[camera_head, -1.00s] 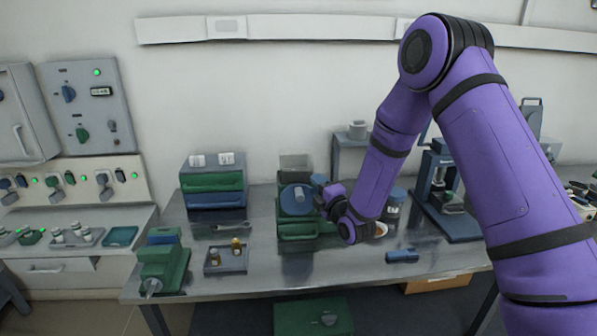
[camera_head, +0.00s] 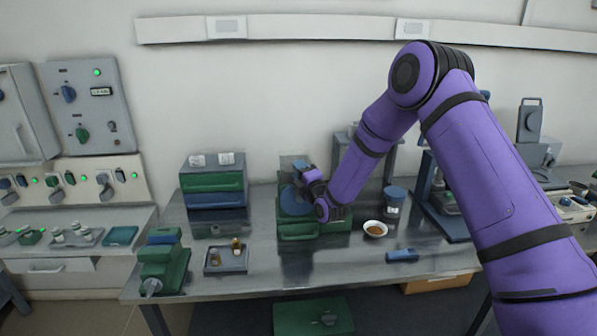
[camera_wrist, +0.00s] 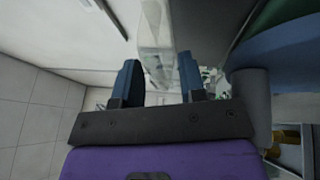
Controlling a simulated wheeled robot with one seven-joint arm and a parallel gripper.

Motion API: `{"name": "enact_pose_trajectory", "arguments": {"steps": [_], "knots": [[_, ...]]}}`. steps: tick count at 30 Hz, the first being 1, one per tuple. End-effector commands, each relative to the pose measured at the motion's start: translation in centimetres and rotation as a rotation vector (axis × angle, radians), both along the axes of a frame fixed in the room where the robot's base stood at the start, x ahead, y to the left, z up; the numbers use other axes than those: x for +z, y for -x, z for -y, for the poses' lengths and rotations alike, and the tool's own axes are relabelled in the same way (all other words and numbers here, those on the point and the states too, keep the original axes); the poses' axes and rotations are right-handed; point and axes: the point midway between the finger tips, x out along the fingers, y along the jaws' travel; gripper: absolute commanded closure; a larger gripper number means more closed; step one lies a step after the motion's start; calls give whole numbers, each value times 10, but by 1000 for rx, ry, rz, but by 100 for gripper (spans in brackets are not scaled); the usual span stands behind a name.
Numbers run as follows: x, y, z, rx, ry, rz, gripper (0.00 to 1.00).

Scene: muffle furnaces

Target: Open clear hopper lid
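The clear hopper (camera_head: 289,160) stands on top of the green machine (camera_head: 300,230) with a blue round front, at the middle of the bench. It is partly hidden behind my gripper, and I cannot make out whether its lid is raised. In the wrist view a clear, box-like part (camera_wrist: 156,28) lies just beyond my fingertips. My gripper (camera_wrist: 160,75) is open, its two blue fingers apart with nothing held between them. In the head view my gripper (camera_head: 302,168) is at the machine's upper right, close to the hopper; contact cannot be told.
A bowl of brown material (camera_head: 375,229), a blue-lidded jar (camera_head: 394,205) and a small blue block (camera_head: 402,255) are right of the machine. A drawer stack (camera_head: 215,182) and a tray with small vials (camera_head: 226,260) are to the left. A blue-framed press (camera_head: 450,215) stands farther right.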

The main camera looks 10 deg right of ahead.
Motion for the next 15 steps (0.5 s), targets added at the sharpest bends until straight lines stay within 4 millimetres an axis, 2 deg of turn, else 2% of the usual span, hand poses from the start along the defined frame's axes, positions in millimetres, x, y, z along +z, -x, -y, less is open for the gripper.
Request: {"name": "enact_pose_trajectory", "arguments": {"steps": [11, 15], "knots": [[1, -5, -2, 0, 0, 0, 62], [1, -5, -2, 0, 0, 0, 94]]}}
